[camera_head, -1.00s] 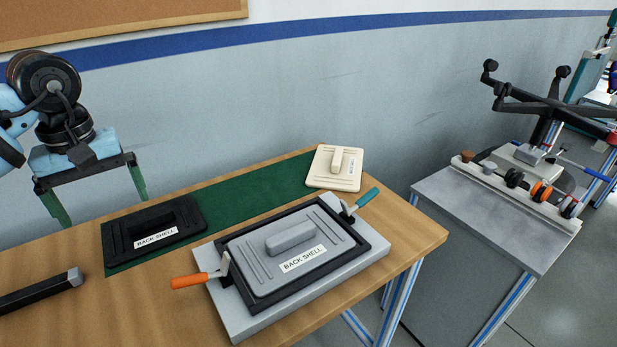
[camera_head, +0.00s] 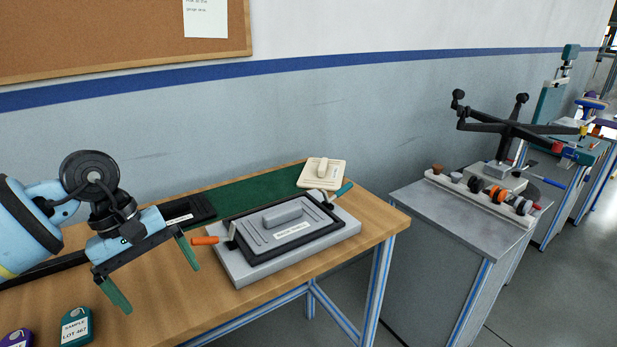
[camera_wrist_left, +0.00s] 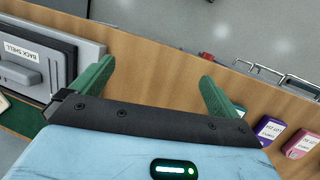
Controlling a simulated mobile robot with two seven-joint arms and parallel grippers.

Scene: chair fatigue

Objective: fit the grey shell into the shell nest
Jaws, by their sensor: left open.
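The grey shell (camera_head: 261,234), a ribbed plate with a raised grip and a "BACK SHELL" label, lies inside the black-rimmed shell nest (camera_head: 249,257) on a light grey base. The nest has an orange-handled clamp (camera_head: 206,240) at its left and a teal-handled clamp (camera_head: 343,188) at its right. The shell also shows at the left of the left wrist view (camera_wrist_left: 20,54). My left gripper (camera_head: 153,275) is open and empty, left of the nest and above the table, with green fingers apart. My right gripper is not in view.
A black shell (camera_head: 198,208) and a cream shell (camera_head: 322,173) lie on a green mat (camera_head: 252,188) behind. A green sample tag (camera_head: 76,327) and a purple one (camera_head: 17,338) are at the front left. A grey bench (camera_head: 432,215) with a wheeled fixture stands right, across a gap.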

